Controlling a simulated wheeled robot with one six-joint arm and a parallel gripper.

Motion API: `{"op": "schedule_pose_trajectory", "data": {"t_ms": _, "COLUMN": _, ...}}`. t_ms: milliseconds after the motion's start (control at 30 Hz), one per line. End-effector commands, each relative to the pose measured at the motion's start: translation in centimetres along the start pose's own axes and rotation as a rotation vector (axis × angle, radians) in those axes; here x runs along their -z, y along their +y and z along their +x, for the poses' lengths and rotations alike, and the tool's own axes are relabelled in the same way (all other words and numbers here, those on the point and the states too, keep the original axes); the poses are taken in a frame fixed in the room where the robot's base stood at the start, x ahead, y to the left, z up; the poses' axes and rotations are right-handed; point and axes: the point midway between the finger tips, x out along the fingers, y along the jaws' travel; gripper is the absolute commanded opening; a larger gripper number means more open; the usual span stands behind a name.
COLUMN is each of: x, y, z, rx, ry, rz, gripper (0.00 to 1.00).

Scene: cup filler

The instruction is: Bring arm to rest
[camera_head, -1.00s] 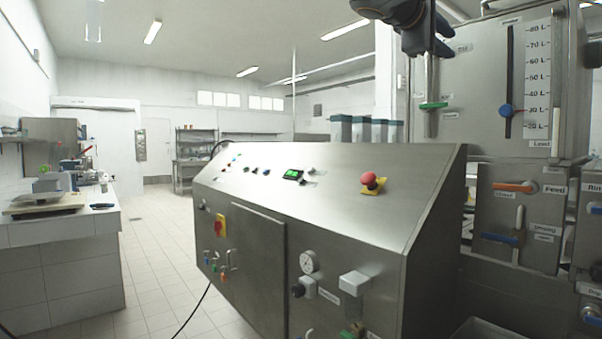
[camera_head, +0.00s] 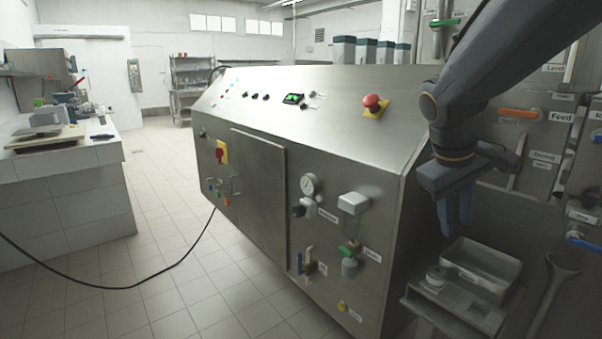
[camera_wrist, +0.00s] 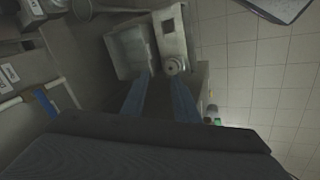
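My gripper (camera_head: 456,214) hangs at the end of my arm, to the right of the steel control cabinet, with its two blue fingers pointing down. In the wrist view my gripper (camera_wrist: 158,84) has its fingers apart with nothing between them. Below it, apart from it, is a steel tray (camera_head: 489,262) on a small stand; the tray (camera_wrist: 126,50) also shows in the wrist view.
The control cabinet (camera_head: 255,125) with a red stop button (camera_head: 373,101) stands close left of my gripper. Behind my arm is a steel machine with an orange Feed handle (camera_head: 519,114). A counter (camera_head: 70,165) stands far left. A black cable (camera_head: 120,287) lies on the tiled floor.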

Motion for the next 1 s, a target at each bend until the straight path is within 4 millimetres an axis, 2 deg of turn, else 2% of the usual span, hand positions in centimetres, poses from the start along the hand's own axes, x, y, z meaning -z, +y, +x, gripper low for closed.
{"op": "schedule_pose_trajectory", "data": {"t_ms": 33, "x": -2.2, "y": -1.8, "z": 1.6, "rx": 0.054, "ry": -0.030, "rz": 0.051, "gripper": 0.28}}
{"op": "schedule_pose_trajectory", "data": {"t_ms": 200, "x": -7.8, "y": -7.3, "z": 5.0, "rx": 0.204, "ry": -0.110, "rz": 0.227, "gripper": 0.28}}
{"op": "schedule_pose_trajectory", "data": {"t_ms": 467, "x": -14.6, "y": -14.0, "z": 7.6, "rx": 0.358, "ry": -0.222, "rz": 0.475, "gripper": 0.28}}
{"op": "schedule_pose_trajectory", "data": {"t_ms": 600, "x": -13.7, "y": -14.4, "z": 5.6, "rx": 0.359, "ry": -0.208, "rz": 0.424, "gripper": 0.28}}
{"op": "schedule_pose_trajectory", "data": {"t_ms": 1000, "x": -12.5, "y": -16.6, "z": 1.5, "rx": 0.370, "ry": -0.183, "rz": 0.305, "gripper": 0.28}}
